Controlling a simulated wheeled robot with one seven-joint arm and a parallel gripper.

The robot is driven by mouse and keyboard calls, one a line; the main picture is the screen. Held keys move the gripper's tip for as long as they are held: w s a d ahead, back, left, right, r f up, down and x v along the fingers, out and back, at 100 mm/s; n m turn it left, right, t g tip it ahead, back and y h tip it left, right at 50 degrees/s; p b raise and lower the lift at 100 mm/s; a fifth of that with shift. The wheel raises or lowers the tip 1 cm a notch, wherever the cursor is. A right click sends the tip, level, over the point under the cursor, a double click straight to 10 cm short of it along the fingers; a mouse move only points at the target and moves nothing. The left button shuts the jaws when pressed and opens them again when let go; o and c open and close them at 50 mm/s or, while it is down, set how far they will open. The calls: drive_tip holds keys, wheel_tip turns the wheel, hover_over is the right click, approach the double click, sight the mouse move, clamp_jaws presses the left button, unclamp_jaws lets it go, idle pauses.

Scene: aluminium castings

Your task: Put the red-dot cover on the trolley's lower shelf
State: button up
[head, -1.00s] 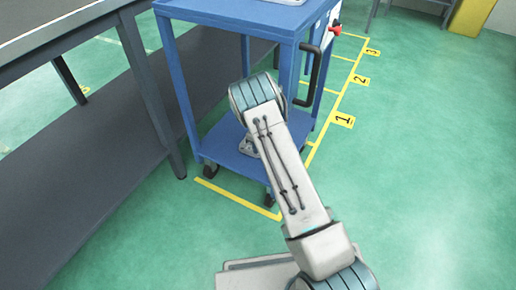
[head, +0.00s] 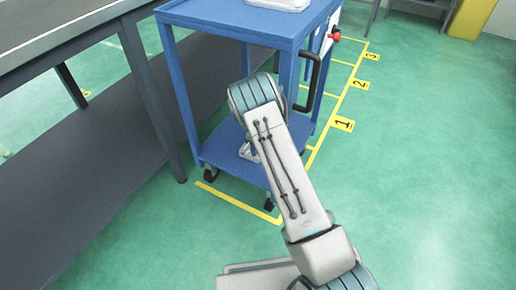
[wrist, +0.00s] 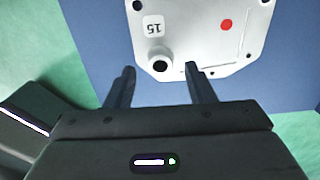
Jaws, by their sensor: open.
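The red-dot cover (wrist: 205,35) is a light grey metal plate with a red dot, a "15" label and a round boss with a dark hole. In the wrist view it lies over the blue lower shelf (wrist: 100,50). My gripper (wrist: 159,72) is open, its fingers at the cover's near edge; the right fingertip overlaps that edge in the picture, and contact cannot be told. In the head view the blue trolley (head: 240,22) stands ahead. A bit of grey metal, seemingly the cover (head: 246,151), shows on its lower shelf (head: 222,152) beside my arm, which hides the gripper.
A grey workbench (head: 70,35) with a low shelf stands close on the left of the trolley. A light tray (head: 280,4) sits on the trolley's top. A black handle (head: 313,82) is on its right side. Green floor with yellow numbered markings is clear to the right.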

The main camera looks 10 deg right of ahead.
wheel_tip(320, 180, up, 10)
drive_tip(key=p, duration=0.3)
drive_tip(key=shift+f, duration=0.2)
